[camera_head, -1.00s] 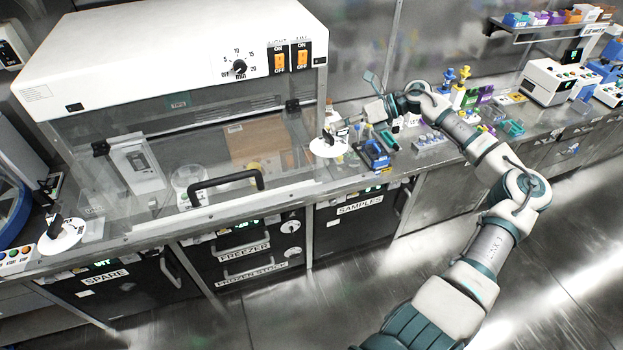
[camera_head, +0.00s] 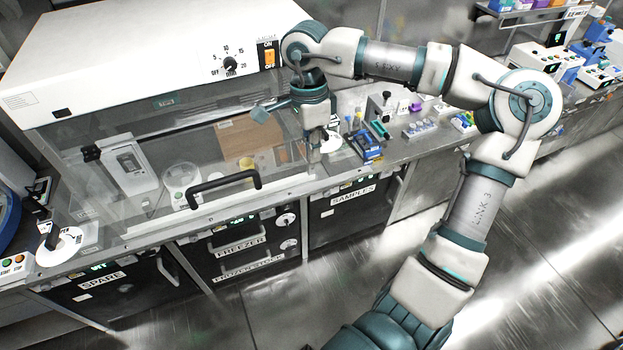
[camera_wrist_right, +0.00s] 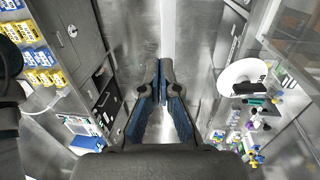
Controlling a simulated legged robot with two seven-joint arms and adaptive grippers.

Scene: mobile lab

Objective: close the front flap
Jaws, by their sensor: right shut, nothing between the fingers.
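The front flap (camera_head: 165,208) is a clear panel on the front of the white-topped cabinet (camera_head: 150,60). A black bar handle (camera_head: 224,184) sits near its lower edge. The flap slopes out toward the bench's front edge; I cannot tell exactly how far open it stands. My right gripper (camera_head: 314,158) points down at the flap's right end, to the right of the handle. I cannot tell whether it touches the panel. In the right wrist view its fingers (camera_wrist_right: 163,82) are together with nothing between them. My left gripper is out of view.
Inside the cabinet are a white device (camera_head: 128,165) and a clear round container (camera_head: 181,180). A blue rack (camera_head: 368,146) and small labware crowd the bench to the right. The floor in front is clear.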

